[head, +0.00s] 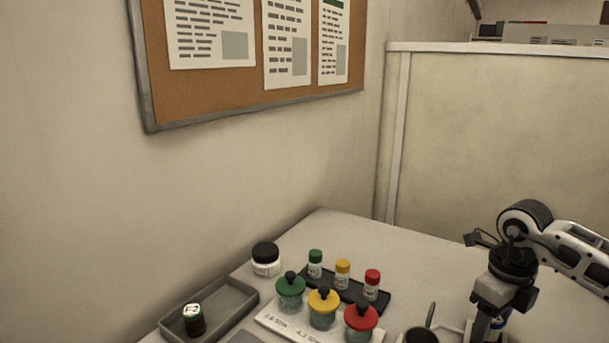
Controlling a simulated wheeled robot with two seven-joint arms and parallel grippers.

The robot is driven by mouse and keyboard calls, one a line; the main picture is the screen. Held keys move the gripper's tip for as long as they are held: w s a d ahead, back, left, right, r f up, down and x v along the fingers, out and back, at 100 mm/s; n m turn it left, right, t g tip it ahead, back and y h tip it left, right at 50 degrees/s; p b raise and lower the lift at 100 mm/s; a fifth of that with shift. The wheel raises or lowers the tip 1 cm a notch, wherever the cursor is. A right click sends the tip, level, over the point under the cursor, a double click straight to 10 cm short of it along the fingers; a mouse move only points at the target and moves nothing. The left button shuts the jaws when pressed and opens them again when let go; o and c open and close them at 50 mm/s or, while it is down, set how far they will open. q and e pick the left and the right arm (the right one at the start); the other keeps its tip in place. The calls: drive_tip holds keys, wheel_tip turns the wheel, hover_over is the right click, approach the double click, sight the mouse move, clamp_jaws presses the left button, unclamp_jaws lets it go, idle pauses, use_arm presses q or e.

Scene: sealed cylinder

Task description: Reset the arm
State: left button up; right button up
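My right arm comes in from the right edge, bent at a round black joint. My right gripper (487,327) hangs pointing down over the right front of the white table (415,262). Its fingertips are cut off or hidden at the bottom edge, so I cannot tell whether it is open or shut, or whether it holds anything. A small blue patch shows beside it. My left arm and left gripper are not in view.
Jars with green (290,290), yellow (323,307) and red (361,322) lids stand in front of a black rack (335,283) of small matching-capped bottles. A grey tray (240,297) holds a dark cylinder (194,321). A black-lidded white jar (265,262) and dark cup (420,336) stand nearby.

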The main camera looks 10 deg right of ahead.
drive_tip(key=shift+w+r, duration=0.1)
drive_tip(key=shift+r, duration=1.3)
drive_tip(key=shift+f, duration=0.1)
